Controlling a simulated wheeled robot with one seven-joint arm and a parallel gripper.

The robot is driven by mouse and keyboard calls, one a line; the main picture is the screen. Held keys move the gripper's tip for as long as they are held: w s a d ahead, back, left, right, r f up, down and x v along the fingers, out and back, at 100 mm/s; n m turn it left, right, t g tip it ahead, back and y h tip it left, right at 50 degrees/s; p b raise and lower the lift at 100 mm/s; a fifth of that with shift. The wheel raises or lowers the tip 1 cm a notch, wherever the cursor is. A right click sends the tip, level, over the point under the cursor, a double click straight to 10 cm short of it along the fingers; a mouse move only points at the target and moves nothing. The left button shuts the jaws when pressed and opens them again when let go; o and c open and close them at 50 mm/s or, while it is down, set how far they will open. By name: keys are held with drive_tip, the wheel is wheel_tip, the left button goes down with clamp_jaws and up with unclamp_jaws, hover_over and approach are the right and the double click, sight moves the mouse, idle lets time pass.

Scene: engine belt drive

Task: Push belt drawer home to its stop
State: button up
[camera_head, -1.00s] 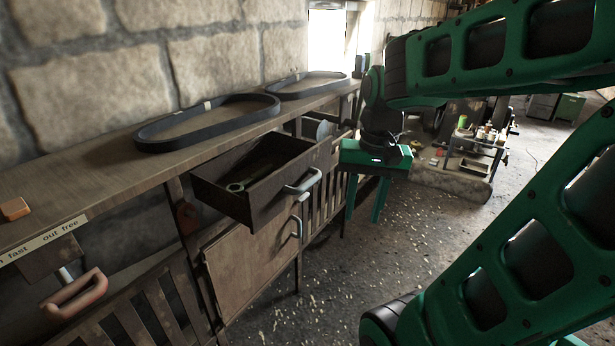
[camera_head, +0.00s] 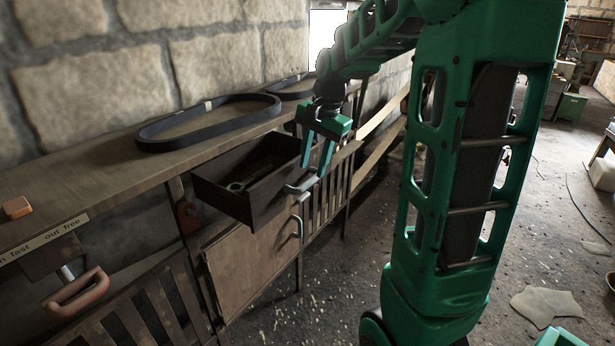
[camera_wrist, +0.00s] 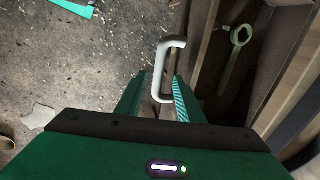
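The belt drawer (camera_head: 262,205) is pulled out from under the bench, its dark wooden box open at the top. A wrench (camera_head: 240,185) lies inside it; the wrench also shows in the wrist view (camera_wrist: 238,45). A pale handle (camera_head: 300,186) is on the drawer's front; in the wrist view the handle (camera_wrist: 160,62) stands between the two fingers. My gripper (camera_head: 317,172) is open at the drawer front, fingers pointing down, one on each side of the handle. I cannot tell whether either finger touches it.
Two black belts lie on the bench top, the nearer one (camera_head: 208,122) above the drawer. A cabinet door (camera_head: 250,262) with its own handle is below. An orange block (camera_head: 17,207) and a red-brown handle (camera_head: 78,294) are at left.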

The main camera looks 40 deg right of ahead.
sight(309, 180)
drive_tip(key=shift+w+a+f, duration=0.1)
drive_tip(key=shift+w+f, duration=0.1)
drive_tip(key=shift+f, duration=0.9)
drive_tip(key=shift+w+a+f, duration=0.1)
drive_tip(key=shift+w+f, duration=0.05)
drive_tip(key=shift+f, duration=0.9)
clamp_jaws()
